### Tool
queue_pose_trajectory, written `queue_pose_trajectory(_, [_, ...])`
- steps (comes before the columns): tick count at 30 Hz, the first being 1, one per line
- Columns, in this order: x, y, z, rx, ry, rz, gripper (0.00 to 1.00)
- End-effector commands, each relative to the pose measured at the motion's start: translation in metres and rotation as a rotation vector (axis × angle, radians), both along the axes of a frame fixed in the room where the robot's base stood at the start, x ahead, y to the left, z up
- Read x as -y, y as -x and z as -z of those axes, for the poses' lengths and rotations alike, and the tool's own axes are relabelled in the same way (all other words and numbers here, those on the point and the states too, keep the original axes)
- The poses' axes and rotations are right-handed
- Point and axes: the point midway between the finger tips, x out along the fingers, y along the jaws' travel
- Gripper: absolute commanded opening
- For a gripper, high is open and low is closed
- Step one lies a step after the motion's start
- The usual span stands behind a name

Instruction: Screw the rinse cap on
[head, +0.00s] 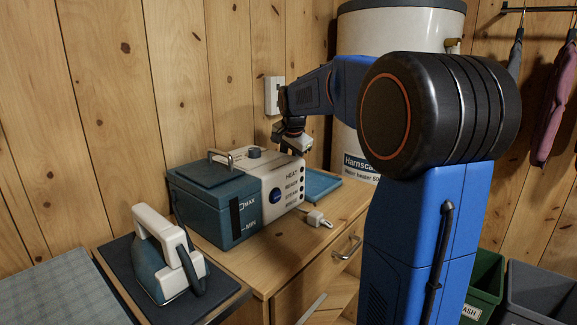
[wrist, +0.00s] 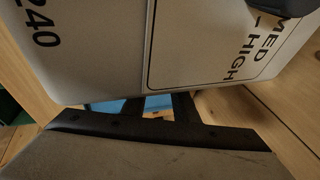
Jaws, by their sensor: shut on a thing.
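The steam station (head: 245,190) stands on the wooden cabinet, with a teal tank part on the left and a white panel part on the right. My gripper (head: 297,147) is at the far right end of the station, close to its upper edge. In the wrist view the white housing with printed "240" and "MED – HIGH" (wrist: 110,50) fills the top, and my dark fingers (wrist: 160,108) meet its lower edge. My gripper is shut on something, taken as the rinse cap. The cap and its opening are hidden by the fingers and housing, so I cannot tell how the cap sits.
An iron (head: 170,260) stands on a dark pad at the front left. A small white plug (head: 318,218) lies in front of the station, and a blue tray (head: 322,184) lies to its right. A white water heater (head: 345,135) stands close behind my arm. Bins (head: 485,285) stand at the right.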

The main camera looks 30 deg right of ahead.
Motion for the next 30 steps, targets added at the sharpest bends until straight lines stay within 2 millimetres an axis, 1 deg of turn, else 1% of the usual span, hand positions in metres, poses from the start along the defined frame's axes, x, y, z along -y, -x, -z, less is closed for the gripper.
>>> queue_pose_trajectory(13, [-0.0048,0.0016,-0.0002,0.0,0.0,0.0,0.02])
queue_pose_trajectory(30, [0.0002,-0.0002,-0.0001,0.0,0.0,0.0,0.02])
